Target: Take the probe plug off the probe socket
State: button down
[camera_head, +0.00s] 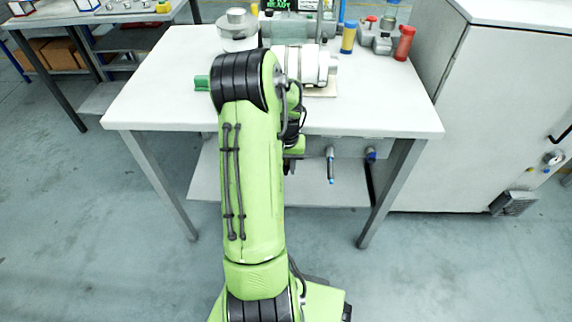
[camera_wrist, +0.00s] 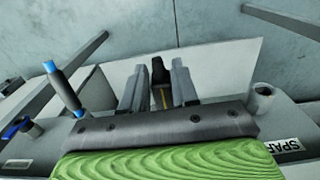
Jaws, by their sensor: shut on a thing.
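In the wrist view my gripper (camera_wrist: 157,90) has its two grey fingers on either side of a black piece, which appears to be the probe plug (camera_wrist: 160,72). The gripper is shut on it. A narrow yellowish strip shows between the fingers below its black end. The probe socket is hidden behind the gripper body, so I cannot tell whether the plug is still seated in it. In the head view my arm hides the gripper and the plug.
A grey fitting with a blue tip (camera_wrist: 65,88) and a blue-collared fitting (camera_wrist: 17,128) stand left of the gripper in the wrist view. An empty round socket (camera_wrist: 263,97) is right, near a partly seen "SPAR" label (camera_wrist: 284,146). The white table (camera_head: 385,118) carries equipment; a cabinet (camera_head: 480,110) stands right.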

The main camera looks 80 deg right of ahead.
jog(key=shift+s+a+b, duration=0.25)
jog(key=shift+a+b, duration=0.05)
jog(key=shift+a, duration=0.85)
jog(key=shift+s+a+b, duration=0.25)
jog(key=shift+a+b, duration=0.05)
jog(key=shift+a, duration=0.8)
